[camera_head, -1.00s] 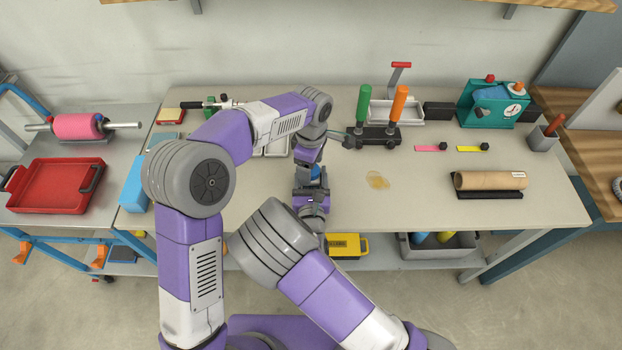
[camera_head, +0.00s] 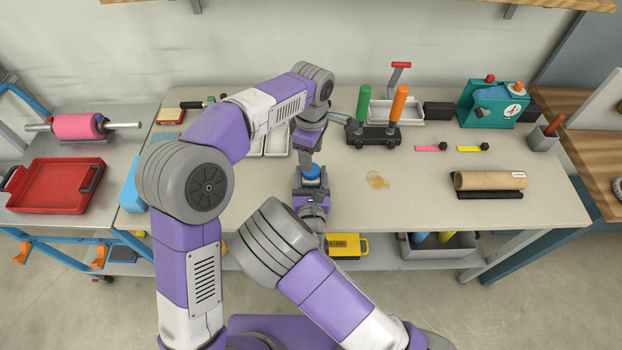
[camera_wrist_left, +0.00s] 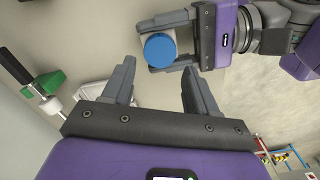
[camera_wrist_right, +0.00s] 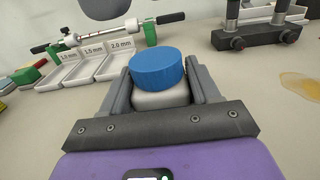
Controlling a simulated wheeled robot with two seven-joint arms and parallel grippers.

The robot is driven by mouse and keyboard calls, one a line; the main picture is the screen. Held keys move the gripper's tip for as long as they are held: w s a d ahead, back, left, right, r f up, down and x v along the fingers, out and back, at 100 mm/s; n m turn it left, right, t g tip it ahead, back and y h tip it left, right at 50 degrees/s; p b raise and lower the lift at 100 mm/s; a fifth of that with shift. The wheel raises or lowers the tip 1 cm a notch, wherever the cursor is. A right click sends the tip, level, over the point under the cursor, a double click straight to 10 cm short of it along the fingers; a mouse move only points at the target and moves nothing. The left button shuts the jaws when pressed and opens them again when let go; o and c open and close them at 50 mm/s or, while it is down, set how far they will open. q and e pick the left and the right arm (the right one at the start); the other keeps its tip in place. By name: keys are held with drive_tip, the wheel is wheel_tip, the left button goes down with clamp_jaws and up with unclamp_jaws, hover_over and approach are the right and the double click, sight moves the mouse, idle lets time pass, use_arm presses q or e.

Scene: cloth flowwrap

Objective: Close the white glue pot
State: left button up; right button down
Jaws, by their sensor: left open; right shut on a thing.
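The white glue pot (camera_wrist_right: 160,99) stands between the fingers of my right gripper (camera_wrist_right: 155,92), which is shut on it. Its blue lid (camera_wrist_right: 157,70) sits on top and looks nearly level; I cannot tell how tight it is. The lid also shows in the head view (camera_head: 312,171) and, from above, in the left wrist view (camera_wrist_left: 160,49). My left gripper (camera_wrist_left: 157,82) is open and empty, beside and above the pot, apart from the lid. In the head view my left gripper (camera_head: 306,158) hangs just behind the lid, partly overlapping my right gripper.
A black stand with green and orange handles (camera_head: 374,135) is at back right. A glue puddle (camera_head: 377,180) lies to the right. A cardboard roll (camera_head: 490,180) is farther right. The table front is mostly clear.

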use_arm(q)
wheel_tip(320, 180, up, 3)
drive_tip(key=shift+f, duration=0.1)
drive_tip(key=shift+f, duration=0.15)
drive_tip(key=shift+f, duration=3.9)
drive_tip(key=shift+c, duration=0.4)
drive_tip(key=c, duration=0.7)
drive_tip(key=o, duration=1.1)
drive_tip(key=shift+r, duration=2.3)
